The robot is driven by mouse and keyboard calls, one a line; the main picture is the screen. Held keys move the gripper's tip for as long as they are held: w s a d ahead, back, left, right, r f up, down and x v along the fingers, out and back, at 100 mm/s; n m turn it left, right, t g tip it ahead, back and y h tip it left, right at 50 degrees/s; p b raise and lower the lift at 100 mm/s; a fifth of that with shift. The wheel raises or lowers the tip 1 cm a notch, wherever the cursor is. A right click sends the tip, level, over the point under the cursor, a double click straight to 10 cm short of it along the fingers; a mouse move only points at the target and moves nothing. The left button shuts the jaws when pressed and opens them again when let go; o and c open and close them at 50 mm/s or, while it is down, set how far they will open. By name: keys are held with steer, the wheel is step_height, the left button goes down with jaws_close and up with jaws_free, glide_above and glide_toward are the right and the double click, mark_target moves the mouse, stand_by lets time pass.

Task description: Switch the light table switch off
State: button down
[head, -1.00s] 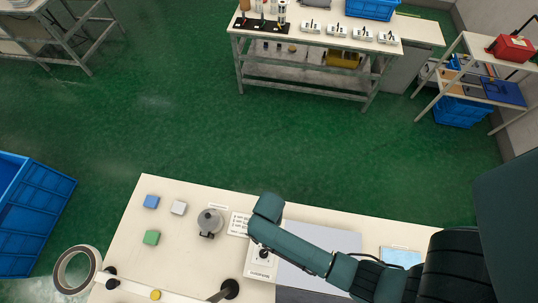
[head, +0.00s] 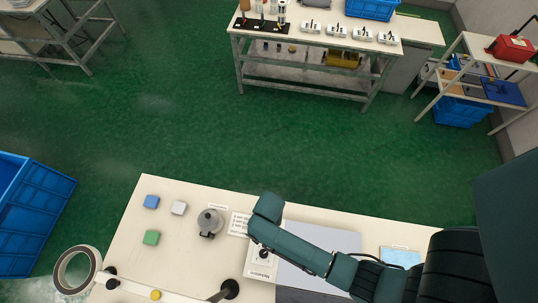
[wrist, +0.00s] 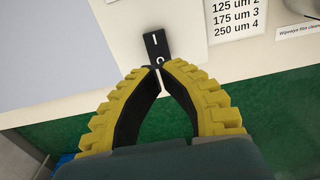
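The light table switch (wrist: 154,45) is a small black rocker marked I and O in the wrist view. It sits on the cream surface between the pale grey panel (wrist: 60,45) and a printed sheet. My gripper (wrist: 160,67) has yellow ridged fingers with their tips together, nothing visible between them. The tips are at the O end of the switch and partly cover that mark; I cannot tell if they press it.
The printed thickness sheet (head: 239,224) lies left of my arm. Further left are a grey round device (head: 210,222), a blue block (head: 151,202), a white block (head: 178,208) and a green block (head: 151,237). A pale blue item (head: 401,257) lies at the right.

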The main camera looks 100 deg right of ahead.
steer(key=shift+f+b, duration=1.4)
steer(key=shift+f, duration=0.8)
stand_by(1.0)
steer(key=shift+r, duration=0.1)
step_height(320, 180, up, 7)
steer(key=p, duration=0.8)
stand_by(0.4)
